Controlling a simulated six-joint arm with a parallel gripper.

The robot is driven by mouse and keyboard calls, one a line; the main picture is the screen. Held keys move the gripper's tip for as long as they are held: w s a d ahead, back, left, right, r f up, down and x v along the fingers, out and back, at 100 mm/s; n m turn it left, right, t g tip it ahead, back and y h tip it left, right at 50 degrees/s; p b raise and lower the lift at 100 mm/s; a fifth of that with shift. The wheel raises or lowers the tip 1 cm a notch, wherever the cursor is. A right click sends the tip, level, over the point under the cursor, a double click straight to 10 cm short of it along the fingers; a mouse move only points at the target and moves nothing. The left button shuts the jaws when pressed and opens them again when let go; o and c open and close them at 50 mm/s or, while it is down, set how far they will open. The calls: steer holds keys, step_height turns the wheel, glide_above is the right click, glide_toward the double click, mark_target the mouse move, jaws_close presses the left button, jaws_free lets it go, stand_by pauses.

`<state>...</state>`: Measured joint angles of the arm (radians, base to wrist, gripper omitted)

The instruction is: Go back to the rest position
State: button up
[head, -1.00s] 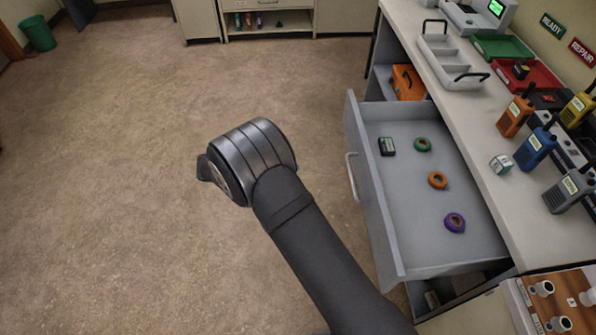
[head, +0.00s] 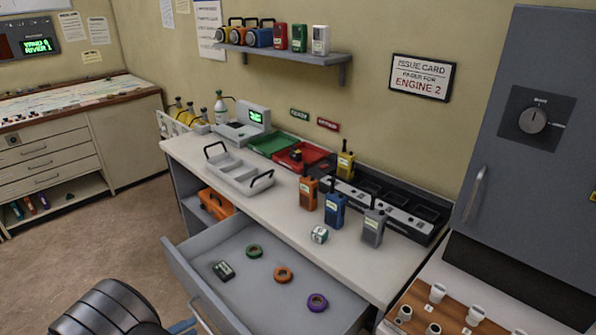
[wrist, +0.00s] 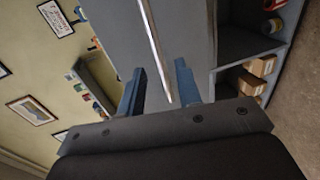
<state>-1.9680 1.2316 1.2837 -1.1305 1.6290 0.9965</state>
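My gripper (wrist: 159,68) shows in the wrist view with its two blue-grey fingers apart and nothing held between them. A long pale bar runs past in the gap, on a grey surface beyond; I cannot tell how far off it is. In the head view my dark arm is at the lower left, left of the open drawer (head: 180,268), and a bit of blue finger shows at the bottom edge. The rest of the gripper is hidden or out of frame there.
The drawer holds a dark small box (head: 223,270) and green (head: 254,251), orange (head: 283,275) and purple (head: 317,302) tape rolls. Radios, a grey carrier (head: 238,172) and a small white-green cube (head: 319,235) stand on the counter. A tall grey cabinet (head: 530,60) is at right.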

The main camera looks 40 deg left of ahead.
mark_target(201, 322)
steer(key=shift+x, duration=1.75)
steer(key=v, duration=1.7)
steer(key=shift+s, duration=0.3)
steer(key=shift+x, duration=9.35)
steer(key=shift+r, duration=0.2)
